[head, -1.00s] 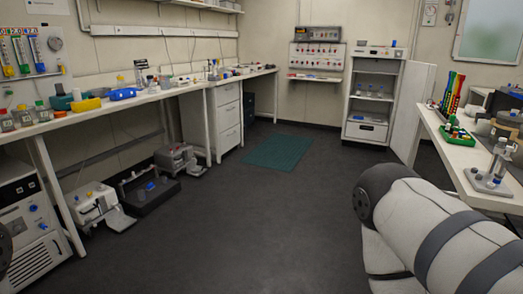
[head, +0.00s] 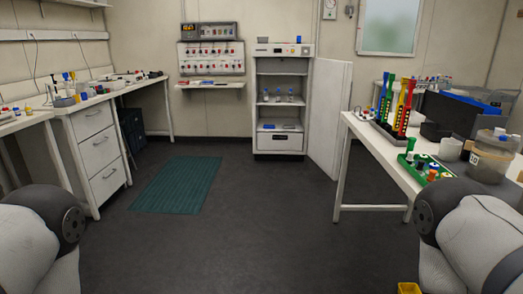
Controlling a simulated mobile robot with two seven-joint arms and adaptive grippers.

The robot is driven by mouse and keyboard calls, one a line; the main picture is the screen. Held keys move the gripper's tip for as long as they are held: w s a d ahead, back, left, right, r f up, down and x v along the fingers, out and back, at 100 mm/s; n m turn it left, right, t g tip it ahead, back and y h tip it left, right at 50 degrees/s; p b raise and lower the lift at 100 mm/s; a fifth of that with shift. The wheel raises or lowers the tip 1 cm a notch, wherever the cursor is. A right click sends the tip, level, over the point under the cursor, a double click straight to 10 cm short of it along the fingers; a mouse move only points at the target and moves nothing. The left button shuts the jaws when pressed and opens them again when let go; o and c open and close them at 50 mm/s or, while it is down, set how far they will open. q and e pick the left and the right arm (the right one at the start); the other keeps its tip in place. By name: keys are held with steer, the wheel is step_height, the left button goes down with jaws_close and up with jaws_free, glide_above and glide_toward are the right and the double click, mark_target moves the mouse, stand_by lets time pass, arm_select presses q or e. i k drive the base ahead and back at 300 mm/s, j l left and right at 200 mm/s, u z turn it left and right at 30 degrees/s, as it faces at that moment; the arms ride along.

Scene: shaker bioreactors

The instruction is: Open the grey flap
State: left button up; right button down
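No part is clearly marked as the grey flap, and I cannot tell which one it is. A tall white cabinet (head: 282,53) stands at the back wall with its shelves exposed. Its pale grey-white door (head: 330,115) stands wide open to the right. A pale front panel with a dark handle slot (head: 280,141) is at the cabinet's bottom and looks closed. Small bottles stand on the middle shelf. Parts of my two arms show at the lower left and lower right. Neither gripper is in view.
A white table (head: 357,133) with coloured racks and containers stands on the right. A bench with a drawer unit (head: 97,150) is on the left. A green mat (head: 178,184) lies flat on the floor. The dark floor between them is clear. A control panel (head: 211,58) hangs on the back wall.

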mark_target(263, 64)
steer(key=i+j+z, duration=0.15)
steer(key=i, duration=2.35)
steer(key=l, duration=0.05)
